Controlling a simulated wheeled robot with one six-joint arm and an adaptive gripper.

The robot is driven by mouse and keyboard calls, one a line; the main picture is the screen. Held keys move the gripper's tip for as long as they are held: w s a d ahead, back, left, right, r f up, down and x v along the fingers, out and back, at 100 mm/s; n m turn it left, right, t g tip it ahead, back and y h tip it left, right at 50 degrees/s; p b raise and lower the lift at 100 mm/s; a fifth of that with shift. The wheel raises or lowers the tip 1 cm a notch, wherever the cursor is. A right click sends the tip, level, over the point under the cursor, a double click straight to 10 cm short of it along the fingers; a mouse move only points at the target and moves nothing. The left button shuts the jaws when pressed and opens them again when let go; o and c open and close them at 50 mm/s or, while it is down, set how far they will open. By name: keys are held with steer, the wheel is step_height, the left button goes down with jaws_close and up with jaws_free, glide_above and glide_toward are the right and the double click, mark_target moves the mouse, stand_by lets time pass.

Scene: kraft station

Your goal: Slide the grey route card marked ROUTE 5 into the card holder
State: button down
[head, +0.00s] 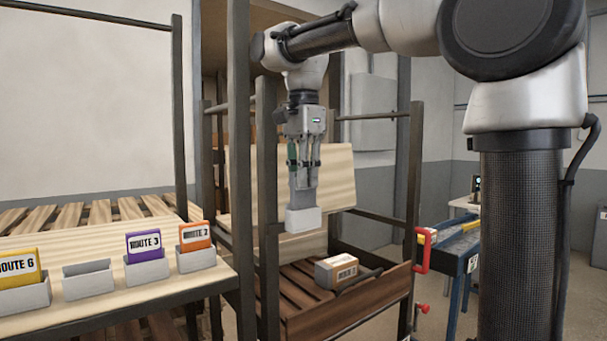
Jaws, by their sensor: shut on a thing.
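My gripper (303,165) points straight down, its fingers shut on a narrow grey card (302,198). The card hangs upright between the fingertips. Its lower end meets the top of a small pale card holder (303,220), and the holder hides any part below that. I cannot tell how deep the card sits or whether it only overlaps the holder in this view. No ROUTE 5 marking shows on the side I see. The holder is at the front of a light wooden board on the dark rack.
A wooden shelf (120,295) at left bears grey holders with yellow ROUTE 6 (18,268), purple ROUTE 3 (147,244) and orange ROUTE 2 (195,236) cards, plus an empty holder (88,280). Dark posts (240,150) stand near my gripper. A box (336,271) lies below.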

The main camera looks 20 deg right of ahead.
steer(key=shift+f, duration=0.25)
steer(key=shift+f, duration=0.35)
steer(key=shift+f, duration=0.2)
steer(key=c, duration=1.4)
jaws_free()
steer(key=shift+o, duration=0.2)
